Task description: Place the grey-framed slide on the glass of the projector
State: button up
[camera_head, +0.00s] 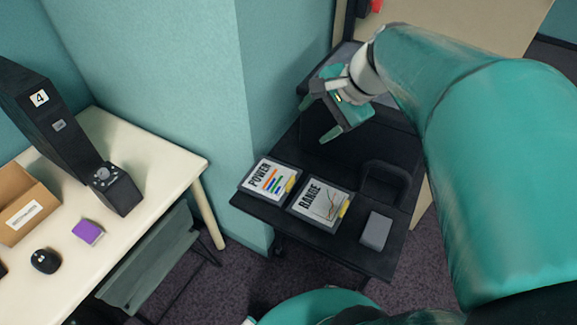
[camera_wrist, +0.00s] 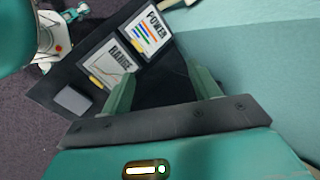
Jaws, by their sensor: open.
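Two framed slides lie flat side by side on a black cart top. The RANGE slide (camera_head: 319,203) has a grey frame and a yellow tab; it also shows in the wrist view (camera_wrist: 108,62). The POWER slide (camera_head: 268,179), to its left, has a dark-looking frame and coloured bars; it also shows in the wrist view (camera_wrist: 146,28). I cannot tell the frame colours apart with certainty. My gripper (camera_head: 326,119) is open and empty, above the dark projector body (camera_head: 345,150) behind the slides. A greyish surface (camera_head: 345,58), perhaps the projector's glass, shows partly behind my gripper.
A small grey block (camera_head: 376,231) lies at the cart's front right, near a black handle-like loop (camera_head: 386,182). A cream table (camera_head: 150,150) at left holds a black stand (camera_head: 65,125), a cardboard box (camera_head: 25,205), a purple block (camera_head: 88,232) and a mouse (camera_head: 45,261). A teal wall stands behind.

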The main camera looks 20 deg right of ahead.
jog(key=s+a+f+n+h, duration=0.2)
jog(key=s+a+n+h, duration=0.1)
jog(key=s+a+n, duration=0.7)
jog(key=n, duration=0.4)
jog(key=shift+f+n+h, duration=0.3)
jog(key=shift+f, duration=0.1)
